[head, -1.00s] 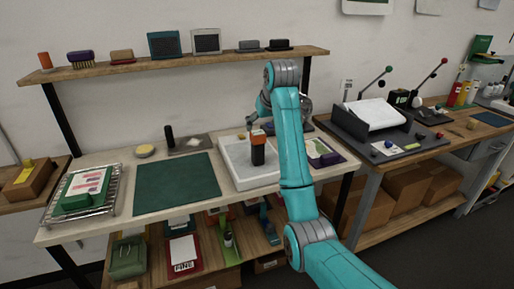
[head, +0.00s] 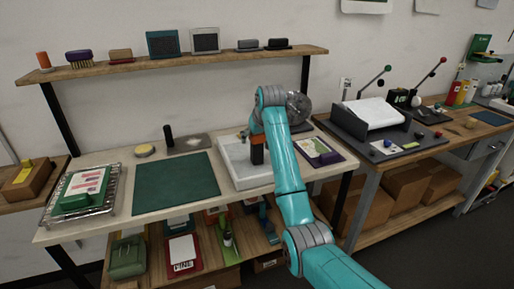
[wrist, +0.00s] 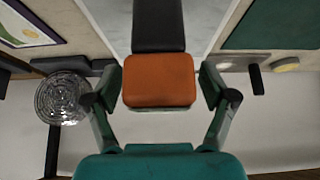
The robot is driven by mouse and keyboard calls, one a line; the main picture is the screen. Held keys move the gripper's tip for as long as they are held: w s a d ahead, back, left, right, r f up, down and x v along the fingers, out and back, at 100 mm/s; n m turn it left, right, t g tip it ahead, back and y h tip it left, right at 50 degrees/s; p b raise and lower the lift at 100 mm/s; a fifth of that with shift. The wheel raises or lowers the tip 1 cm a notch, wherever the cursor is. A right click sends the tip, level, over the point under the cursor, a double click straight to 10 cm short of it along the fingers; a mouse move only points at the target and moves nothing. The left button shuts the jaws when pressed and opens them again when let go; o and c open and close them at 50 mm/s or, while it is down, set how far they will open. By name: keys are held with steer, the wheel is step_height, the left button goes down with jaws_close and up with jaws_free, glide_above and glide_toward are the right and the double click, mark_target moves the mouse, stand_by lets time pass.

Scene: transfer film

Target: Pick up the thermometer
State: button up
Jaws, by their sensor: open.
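An upright block with an orange end and a dark body, which I take to be the thermometer (head: 257,155), stands at the white tray (head: 236,172) on the bench. In the wrist view its orange end (wrist: 158,82) faces the camera and its dark body runs up the picture.
A green mat (head: 176,184) lies left of the tray, with a wire rack (head: 105,203) beyond it. A purple-edged card (head: 318,152) lies to the right. A wooden shelf (head: 180,62) hangs above the bench. A round silver object (head: 298,106) is behind my arm.

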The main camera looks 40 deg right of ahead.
steer(key=c, duration=1.4)
